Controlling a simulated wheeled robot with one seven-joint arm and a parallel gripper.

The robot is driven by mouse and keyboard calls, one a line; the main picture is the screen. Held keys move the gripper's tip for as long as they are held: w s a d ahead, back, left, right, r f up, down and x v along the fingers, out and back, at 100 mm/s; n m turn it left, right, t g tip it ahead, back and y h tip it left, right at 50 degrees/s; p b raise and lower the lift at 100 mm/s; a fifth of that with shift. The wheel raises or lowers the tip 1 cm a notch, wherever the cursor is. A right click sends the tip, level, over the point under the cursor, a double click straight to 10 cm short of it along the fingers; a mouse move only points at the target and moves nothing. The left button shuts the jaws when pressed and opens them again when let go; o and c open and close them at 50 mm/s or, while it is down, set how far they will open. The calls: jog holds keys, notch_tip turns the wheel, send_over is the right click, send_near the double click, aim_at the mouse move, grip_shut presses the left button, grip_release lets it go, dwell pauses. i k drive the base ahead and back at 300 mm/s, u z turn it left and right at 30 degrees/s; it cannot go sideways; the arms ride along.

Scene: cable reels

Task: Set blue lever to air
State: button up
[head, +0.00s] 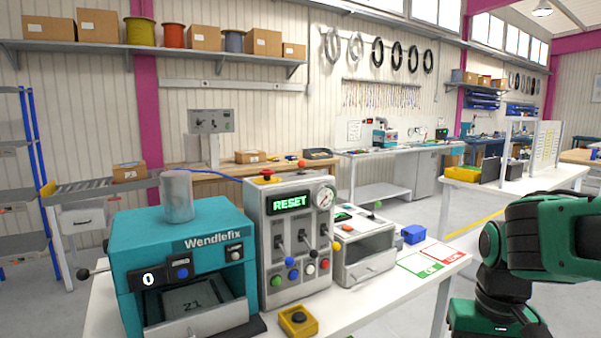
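A grey control box (288,208) stands on the white table, with a green RESET display (290,202) and a round gauge (325,197). Its front has three levers in slots, all with their ball ends hanging low. The left lever has a blue ball (291,262), the middle one a black ball (311,252) and the right one a yellow ball (336,247). The lever position labels are too small to read. My green and black arm is at the right, well apart from the box. My gripper is not in view.
A teal Wendlefix machine (150,240) stands left of the box, with a grey cylinder (178,195) on top. A yellow button box (298,320) is in front. A grey drawer unit (364,250), blue block (413,234) and green and red cards are to the right.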

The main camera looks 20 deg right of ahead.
aim_at(289, 262)
jog(key=u, duration=1.35)
jog(key=i, duration=0.45)
jog(key=z, duration=0.4)
